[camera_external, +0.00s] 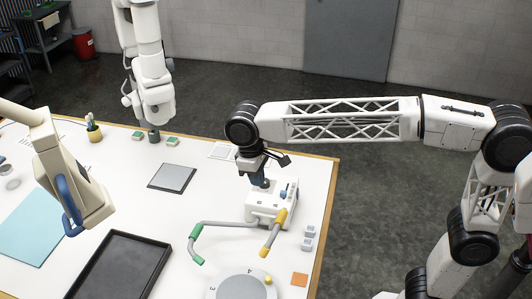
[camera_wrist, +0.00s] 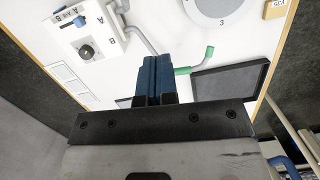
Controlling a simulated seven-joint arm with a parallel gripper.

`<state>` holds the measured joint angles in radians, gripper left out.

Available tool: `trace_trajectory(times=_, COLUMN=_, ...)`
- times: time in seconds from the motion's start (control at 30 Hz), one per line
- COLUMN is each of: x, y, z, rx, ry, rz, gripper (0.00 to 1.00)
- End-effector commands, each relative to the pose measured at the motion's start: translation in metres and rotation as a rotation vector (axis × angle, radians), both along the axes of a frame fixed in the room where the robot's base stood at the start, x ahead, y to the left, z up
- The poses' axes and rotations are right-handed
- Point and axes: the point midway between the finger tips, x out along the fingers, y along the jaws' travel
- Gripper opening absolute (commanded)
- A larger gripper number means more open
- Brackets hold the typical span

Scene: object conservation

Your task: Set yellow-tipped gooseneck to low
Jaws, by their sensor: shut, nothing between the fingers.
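I cannot make out the yellow tip in the wrist view.
A black tray (camera_external: 120,265) is front left, a grey plate (camera_external: 172,177) farther back. A blue-handled piece (camera_external: 74,205) stands at left.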

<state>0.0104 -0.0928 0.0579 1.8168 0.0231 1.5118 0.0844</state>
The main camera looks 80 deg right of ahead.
Motion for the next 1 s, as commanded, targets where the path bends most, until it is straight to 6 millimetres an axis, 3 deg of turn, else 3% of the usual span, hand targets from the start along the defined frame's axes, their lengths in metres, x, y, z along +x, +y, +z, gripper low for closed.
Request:
trace_trajectory(times=0.67, x=-0.014, y=0.002, z=-0.091, rx=0.0, ry=0.001, rz=0.0, gripper=0.0)
trace_trajectory(times=1.0, x=-0.044, y=0.006, z=-0.108, rx=0.0, ry=0.0, rz=0.0, gripper=0.0)
